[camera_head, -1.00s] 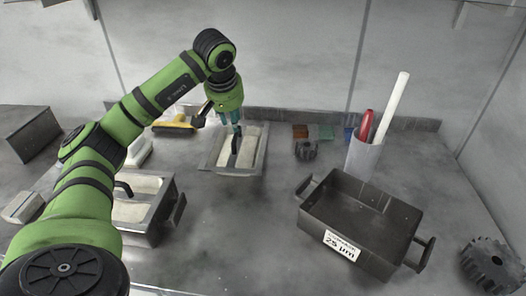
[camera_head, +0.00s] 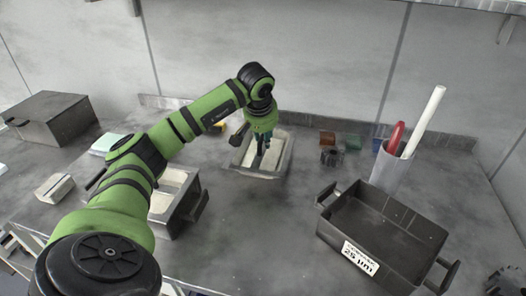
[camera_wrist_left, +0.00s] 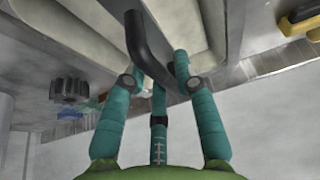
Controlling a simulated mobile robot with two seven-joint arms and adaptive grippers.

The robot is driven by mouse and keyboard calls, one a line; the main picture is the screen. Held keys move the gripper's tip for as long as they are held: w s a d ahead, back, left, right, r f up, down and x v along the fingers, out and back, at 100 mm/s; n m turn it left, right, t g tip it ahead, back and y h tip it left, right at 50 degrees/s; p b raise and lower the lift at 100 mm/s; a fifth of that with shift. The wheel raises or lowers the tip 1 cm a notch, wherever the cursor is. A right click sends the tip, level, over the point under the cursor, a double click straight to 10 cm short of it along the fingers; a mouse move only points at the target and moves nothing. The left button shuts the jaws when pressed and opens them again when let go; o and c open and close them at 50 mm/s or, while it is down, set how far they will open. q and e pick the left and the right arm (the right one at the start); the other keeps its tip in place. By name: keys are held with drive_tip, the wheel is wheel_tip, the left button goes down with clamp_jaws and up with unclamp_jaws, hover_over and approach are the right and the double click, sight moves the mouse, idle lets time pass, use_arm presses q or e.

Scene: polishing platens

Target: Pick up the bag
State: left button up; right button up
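I cannot make out anything that is clearly a bag. My left gripper (camera_head: 262,150) is over the small metal tray (camera_head: 283,160) at the back centre, which has a pale inside and a black upright handle (camera_head: 260,162). In the left wrist view, the teal fingers (camera_wrist_left: 158,82) stand spread, and the black handle (camera_wrist_left: 150,45) lies between their tips. The gripper looks open; contact with the handle is unclear. My right gripper is not in view.
A similar tray (camera_head: 188,214) is partly hidden behind my left arm. A large dark tray labelled 25 µm (camera_head: 393,245) stands at the right. Behind it is a white cup (camera_head: 390,174) with rods. A grey box (camera_head: 52,120) stands far left. The middle of the bench is clear.

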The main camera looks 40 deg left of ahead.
use_arm(q)
clamp_jaws()
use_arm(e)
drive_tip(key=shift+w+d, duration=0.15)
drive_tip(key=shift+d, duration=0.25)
